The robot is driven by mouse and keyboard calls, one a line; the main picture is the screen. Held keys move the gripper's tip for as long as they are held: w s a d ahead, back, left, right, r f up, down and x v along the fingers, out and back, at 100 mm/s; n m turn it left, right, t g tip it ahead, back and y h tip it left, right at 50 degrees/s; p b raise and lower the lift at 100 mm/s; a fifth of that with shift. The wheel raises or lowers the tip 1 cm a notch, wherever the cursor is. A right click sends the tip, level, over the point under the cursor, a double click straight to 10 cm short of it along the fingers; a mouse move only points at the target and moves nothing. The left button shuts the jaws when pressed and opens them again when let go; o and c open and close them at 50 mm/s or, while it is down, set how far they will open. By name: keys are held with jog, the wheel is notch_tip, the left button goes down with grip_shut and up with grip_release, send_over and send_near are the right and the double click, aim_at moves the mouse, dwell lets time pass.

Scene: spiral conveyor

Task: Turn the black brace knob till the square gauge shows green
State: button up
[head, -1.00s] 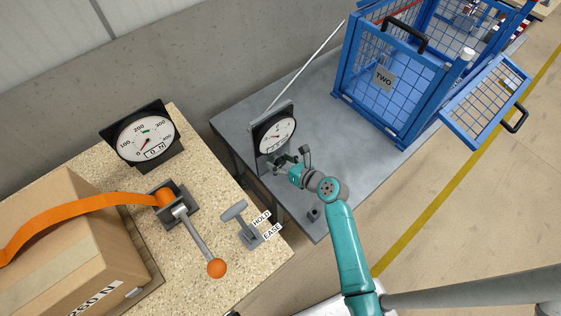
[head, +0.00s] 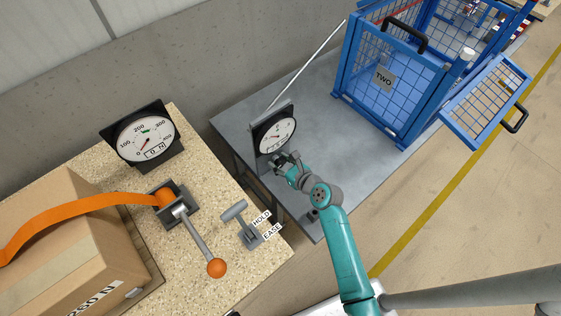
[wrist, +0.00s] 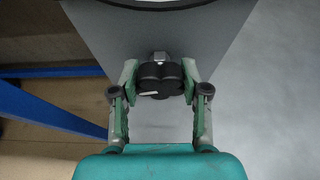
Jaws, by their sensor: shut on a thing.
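The black brace knob (wrist: 160,78) is lobed, with a pale mark pointing left. It sits on a short stem at a grey upright plate (wrist: 158,28). My gripper (wrist: 160,84) is shut on the knob, one finger at each side. In the head view my gripper (head: 283,163) is at the plate just below a gauge (head: 275,132) with a white round dial in a dark square frame. Its needle looks reddish, and I cannot make out any green on it. The knob is mostly hidden behind my fingers in the head view.
A grey table (head: 325,150) carries the plate and a blue mesh cage (head: 388,85) with its door open. On the speckled bench at left are another gauge (head: 142,135), an orange-knobbed lever (head: 200,235), a HOLD/EASE lever (head: 240,222) and a strapped box (head: 70,240).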

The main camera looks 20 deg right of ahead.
jog(key=n+t+h, duration=0.1)
jog(key=n+h, duration=0.1)
jog(key=n, duration=0.2)
jog(key=shift+a+h, duration=0.15)
jog(key=shift+h, duration=0.15)
jog(key=shift+f+n+t+h, duration=0.1)
jog(key=shift+n+t+h, duration=0.55)
jog(key=shift+n, duration=0.85)
jog(key=o, duration=1.1)
jog(key=shift+o, duration=0.2)
jog(key=v, duration=1.2)
jog(key=shift+s+f, duration=0.1)
